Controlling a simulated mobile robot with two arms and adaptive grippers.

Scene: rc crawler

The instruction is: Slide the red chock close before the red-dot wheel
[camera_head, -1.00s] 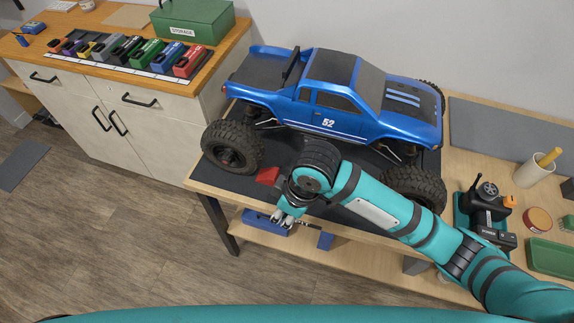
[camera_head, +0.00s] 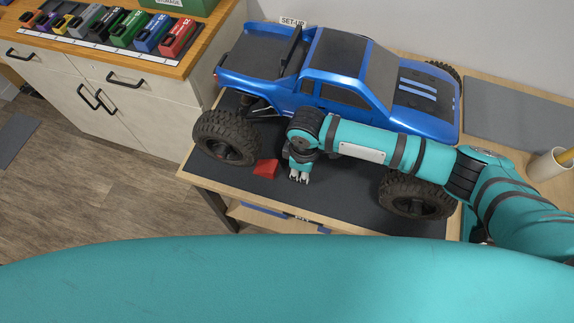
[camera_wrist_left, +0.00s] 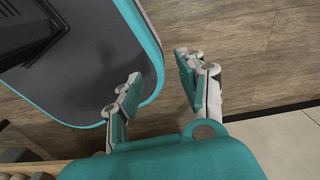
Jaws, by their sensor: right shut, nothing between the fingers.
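The red chock (camera_head: 266,168) lies on the dark mat (camera_head: 335,197), just right of the truck's left wheel (camera_head: 228,138), with a small gap. Any red dot on that wheel is too small to make out. The truck's other near wheel (camera_head: 417,196) stands further right. My right gripper (camera_head: 299,178) is shut and empty, pointing down a little right of the chock and apart from it. My left gripper (camera_wrist_left: 160,76) shows open and empty in the left wrist view, above the floor and away from the chock.
The blue truck (camera_head: 345,85) fills the back of the table. A cabinet (camera_head: 120,110) with several coloured blocks on top stands at the left. A white cup (camera_head: 546,165) stands at the right. The mat's front strip between the wheels is mostly bare.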

